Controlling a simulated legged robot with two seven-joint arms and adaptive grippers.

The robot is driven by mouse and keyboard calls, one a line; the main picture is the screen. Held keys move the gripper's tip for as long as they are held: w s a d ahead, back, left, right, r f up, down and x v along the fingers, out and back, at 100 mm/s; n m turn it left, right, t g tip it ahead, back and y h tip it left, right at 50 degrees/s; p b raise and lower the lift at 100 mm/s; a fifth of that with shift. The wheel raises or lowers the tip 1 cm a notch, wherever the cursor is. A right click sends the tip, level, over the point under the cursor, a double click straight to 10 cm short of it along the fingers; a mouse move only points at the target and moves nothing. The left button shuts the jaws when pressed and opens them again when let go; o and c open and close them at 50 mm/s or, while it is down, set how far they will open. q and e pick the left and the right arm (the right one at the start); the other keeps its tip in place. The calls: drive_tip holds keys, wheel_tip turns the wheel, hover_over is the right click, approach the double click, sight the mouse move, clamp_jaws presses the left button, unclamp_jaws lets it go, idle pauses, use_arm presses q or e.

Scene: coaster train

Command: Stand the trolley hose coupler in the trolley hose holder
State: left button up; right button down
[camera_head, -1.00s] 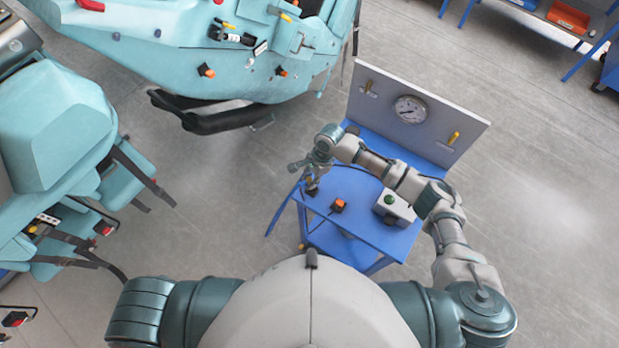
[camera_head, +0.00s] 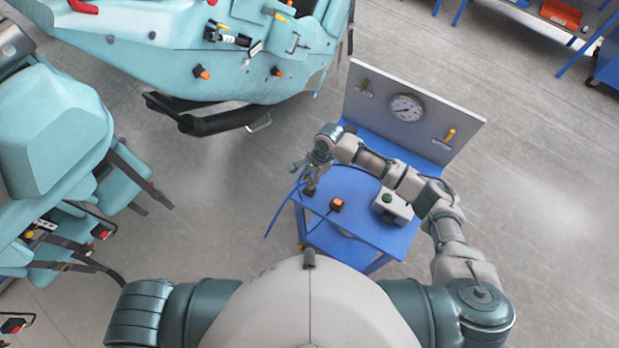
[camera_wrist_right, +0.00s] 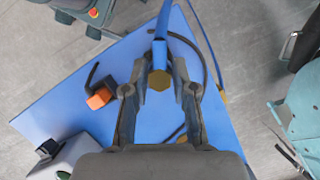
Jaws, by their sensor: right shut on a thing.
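My right gripper (camera_head: 304,174) is over the left end of the blue trolley's top. In the right wrist view, the gripper (camera_wrist_right: 162,82) is shut on the trolley hose coupler (camera_wrist_right: 158,80), a brass hex end with a blue hose (camera_wrist_right: 160,22) running from it. The fingers sit on both sides of the coupler. A small dark piece (camera_head: 309,191) shows just under the gripper in the head view; I cannot tell whether it is the hose holder. Whether the coupler touches anything below is hidden. My left gripper is not in view.
The blue trolley (camera_head: 345,236) carries an orange-and-black block (camera_head: 337,204), a grey box with a green button (camera_head: 390,206) and a back panel with a gauge (camera_head: 407,107). Turquoise train cars (camera_head: 190,60) stand to the left and behind. Open floor lies to the right.

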idle(0.5)
drive_tip(key=shift+f, duration=1.4)
drive_tip(key=c, duration=0.9)
unclamp_jaws()
drive_tip(key=shift+o, duration=0.2)
drive_tip(key=v, duration=1.2)
drive_tip(key=shift+f, duration=0.1)
